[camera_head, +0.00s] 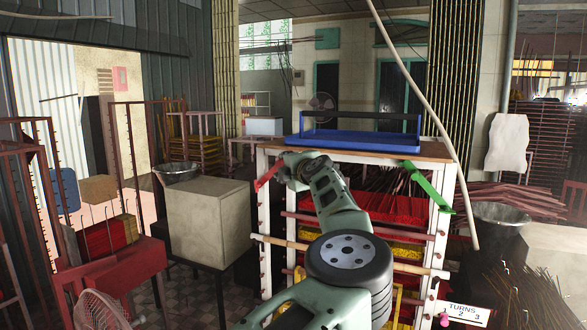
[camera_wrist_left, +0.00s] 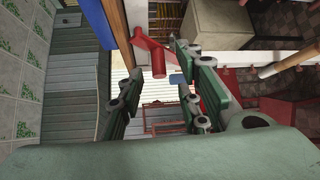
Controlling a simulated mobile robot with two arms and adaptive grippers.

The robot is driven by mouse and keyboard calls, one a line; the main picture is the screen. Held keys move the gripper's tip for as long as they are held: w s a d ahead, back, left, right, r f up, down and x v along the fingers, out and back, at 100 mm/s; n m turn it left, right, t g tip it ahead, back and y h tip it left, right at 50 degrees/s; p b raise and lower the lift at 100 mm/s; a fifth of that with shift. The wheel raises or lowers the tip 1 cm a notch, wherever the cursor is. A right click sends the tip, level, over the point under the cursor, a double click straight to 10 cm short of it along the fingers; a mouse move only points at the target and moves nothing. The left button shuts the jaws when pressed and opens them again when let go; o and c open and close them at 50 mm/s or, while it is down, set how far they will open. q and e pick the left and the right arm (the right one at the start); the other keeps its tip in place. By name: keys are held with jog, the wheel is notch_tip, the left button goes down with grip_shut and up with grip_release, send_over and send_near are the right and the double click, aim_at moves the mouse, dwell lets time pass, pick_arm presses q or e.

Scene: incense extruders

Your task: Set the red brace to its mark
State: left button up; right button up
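The red brace (camera_head: 268,178) sits at the upper left corner of the white-framed rack (camera_head: 276,225), slanting down to the left. My left gripper (camera_head: 288,164) is right beside it at the rack's top edge. In the left wrist view the red brace (camera_wrist_left: 158,58) has a round peg and lies between the two spread fingertips of my left gripper (camera_wrist_left: 156,62). The fingers stand apart, with gaps seen beside the peg; I cannot tell whether either one touches it. I cannot make out a mark for the brace. My right gripper is not in view.
A green brace (camera_head: 430,187) slants at the rack's upper right. A blue tray (camera_head: 352,140) stands on the rack top. Wooden bars (camera_head: 350,257) cross the rack front. A pale block (camera_head: 208,222) stands to the left, and a "TURNS" sign (camera_head: 465,313) is lower right.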

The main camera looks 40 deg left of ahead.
pick_arm(q)
jog(key=v, duration=0.6)
jog(key=shift+a+f, duration=0.1)
dwell(0.4)
